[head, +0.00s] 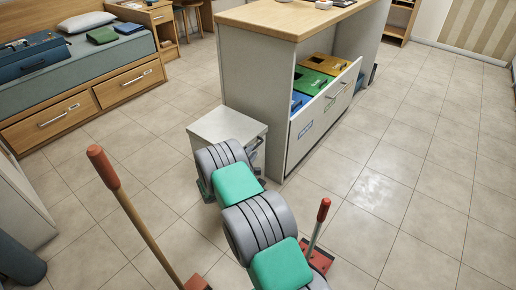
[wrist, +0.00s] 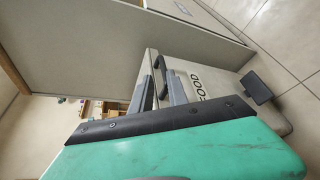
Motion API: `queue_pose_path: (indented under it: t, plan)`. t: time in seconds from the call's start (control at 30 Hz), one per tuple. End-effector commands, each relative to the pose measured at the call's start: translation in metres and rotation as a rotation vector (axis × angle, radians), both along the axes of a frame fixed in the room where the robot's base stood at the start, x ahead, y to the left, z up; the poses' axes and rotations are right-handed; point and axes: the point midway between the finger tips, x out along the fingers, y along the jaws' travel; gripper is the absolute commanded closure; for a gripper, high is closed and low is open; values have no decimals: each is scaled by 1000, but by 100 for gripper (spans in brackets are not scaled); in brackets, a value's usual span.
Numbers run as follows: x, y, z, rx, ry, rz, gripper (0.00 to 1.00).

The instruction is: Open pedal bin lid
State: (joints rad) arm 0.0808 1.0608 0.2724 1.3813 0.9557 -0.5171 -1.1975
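The pedal bin (head: 214,124) is a pale grey box beside the island, and its flat lid looks shut. In the wrist view the bin's front (wrist: 228,84) carries dark lettering that reads like FOOD. A black pedal (wrist: 256,88) sticks out low on that front. A dark bar handle (wrist: 162,76) is by the lid's edge. My gripper (wrist: 158,88) is open, its two grey fingers apart with the handle seen between them. I cannot tell if either finger touches it. In the head view my arm hides most of the gripper and the bin's front.
The island (head: 292,20) stands right behind the bin. Its pulled-out drawer (head: 322,115) holds blue, green and yellow bins. A wooden-handled tool (head: 134,215) and a red-handled one (head: 318,228) stand near my arm. The tiled floor at right is clear.

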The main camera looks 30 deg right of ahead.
Motion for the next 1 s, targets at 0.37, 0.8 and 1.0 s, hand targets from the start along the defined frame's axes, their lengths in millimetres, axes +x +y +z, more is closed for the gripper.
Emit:
queue_pose_path:
  t: [0.37, 0.8, 1.0]
  plan:
    - [24, -36, -23, -70, 26, 25, 80]
    - [47, -62, -28, -68, 29, 29, 80]
    - [47, -62, -27, -68, 28, 29, 91]
